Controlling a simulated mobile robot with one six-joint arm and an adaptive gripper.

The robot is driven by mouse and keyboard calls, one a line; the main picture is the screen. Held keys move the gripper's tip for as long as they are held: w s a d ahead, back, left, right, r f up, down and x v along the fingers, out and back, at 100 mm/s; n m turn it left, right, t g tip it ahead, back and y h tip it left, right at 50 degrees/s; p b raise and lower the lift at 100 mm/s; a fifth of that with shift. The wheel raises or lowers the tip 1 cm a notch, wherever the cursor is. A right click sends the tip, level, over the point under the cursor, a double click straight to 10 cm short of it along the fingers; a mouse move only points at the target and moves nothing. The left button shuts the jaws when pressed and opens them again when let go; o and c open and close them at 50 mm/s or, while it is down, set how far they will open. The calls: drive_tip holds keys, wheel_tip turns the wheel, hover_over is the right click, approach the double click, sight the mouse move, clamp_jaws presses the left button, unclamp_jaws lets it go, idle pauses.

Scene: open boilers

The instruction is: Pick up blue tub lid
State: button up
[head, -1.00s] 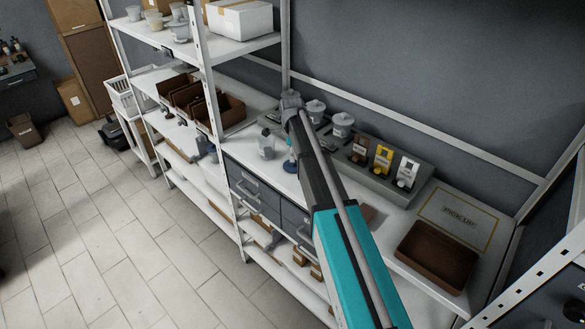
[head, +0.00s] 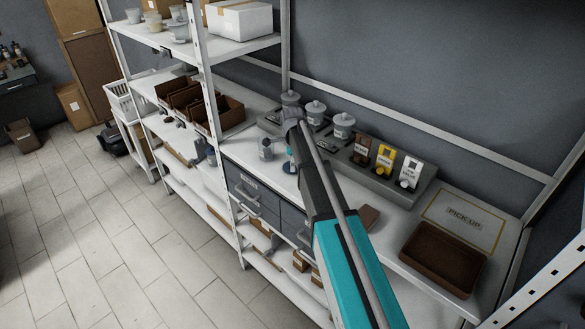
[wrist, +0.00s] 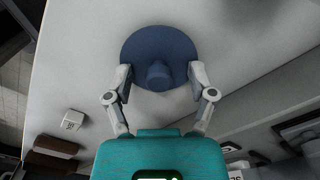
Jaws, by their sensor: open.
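The blue tub lid (wrist: 158,48) is a round blue disc with a raised knob in the middle. It lies on the white worktop and fills the upper middle of the wrist view. My gripper (wrist: 160,76) is open and empty, with one finger on each side of the lid's knob. I cannot tell whether the fingers touch the lid.
Several lidded tubs (head: 343,124) stand behind my arm. A grey stand (head: 411,188) holds brown, yellow and white packs. A brown tray (head: 441,258) and a pick-up mat (head: 464,214) lie at the right.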

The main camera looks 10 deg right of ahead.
drive_tip(key=c, duration=0.9)
drive_tip(key=shift+c, duration=0.2)
drive_tip(key=shift+r, duration=0.1)
drive_tip(key=shift+r+p, duration=1)
drive_tip(key=shift+p, duration=0.1)
drive_tip(key=s+a+r+p, duration=0.1)
drive_tip(key=s+r+p, duration=0.9)
drive_tip(key=s, duration=0.4)
drive_tip(key=shift+r+p, duration=0.4)
drive_tip(key=shift+f, duration=0.15)
